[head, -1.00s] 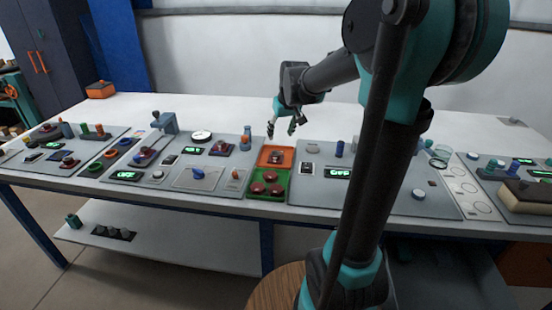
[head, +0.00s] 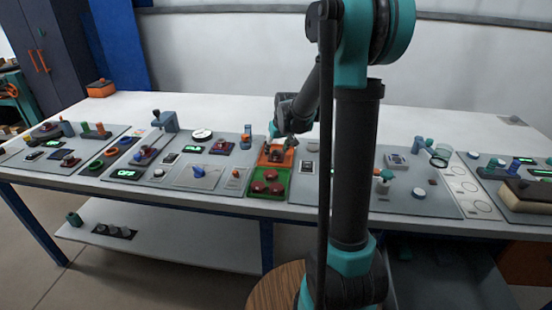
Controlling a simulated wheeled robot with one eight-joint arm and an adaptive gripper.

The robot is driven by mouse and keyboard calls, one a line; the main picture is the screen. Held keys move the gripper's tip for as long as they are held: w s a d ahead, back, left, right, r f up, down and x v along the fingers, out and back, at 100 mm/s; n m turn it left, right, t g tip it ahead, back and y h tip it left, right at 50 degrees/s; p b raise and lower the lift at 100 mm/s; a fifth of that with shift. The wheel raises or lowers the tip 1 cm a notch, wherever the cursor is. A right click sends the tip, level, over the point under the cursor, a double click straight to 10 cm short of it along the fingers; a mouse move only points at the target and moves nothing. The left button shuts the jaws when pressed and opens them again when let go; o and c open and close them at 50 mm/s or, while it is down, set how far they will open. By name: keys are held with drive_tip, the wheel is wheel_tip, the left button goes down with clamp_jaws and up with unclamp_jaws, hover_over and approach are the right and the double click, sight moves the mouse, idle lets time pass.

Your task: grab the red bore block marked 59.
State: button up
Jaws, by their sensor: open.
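An orange tray (head: 288,164) sits at the middle of the table with a dark red block (head: 275,157) in it. A green tray (head: 267,196) adjoins it on the near side and holds several dark red round-topped pieces (head: 258,186). No number 59 can be read on any of them, so I cannot tell which is the marked one. My gripper (head: 279,147) is open with its fingers pointing down, over or just behind the orange tray. It partly covers the block there. I cannot tell whether the fingers touch it.
Grey panels with knobs, switches and green displays (head: 125,174) flank the trays on both sides. A blue-grey upright fixture (head: 165,121) stands to the left. My arm hides part of the right panel.

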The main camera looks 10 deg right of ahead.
drive_tip(key=shift+w+f, duration=0.15)
drive_tip(key=shift+f, duration=0.2)
clamp_jaws()
drive_tip(key=shift+r, duration=0.1)
idle(0.3)
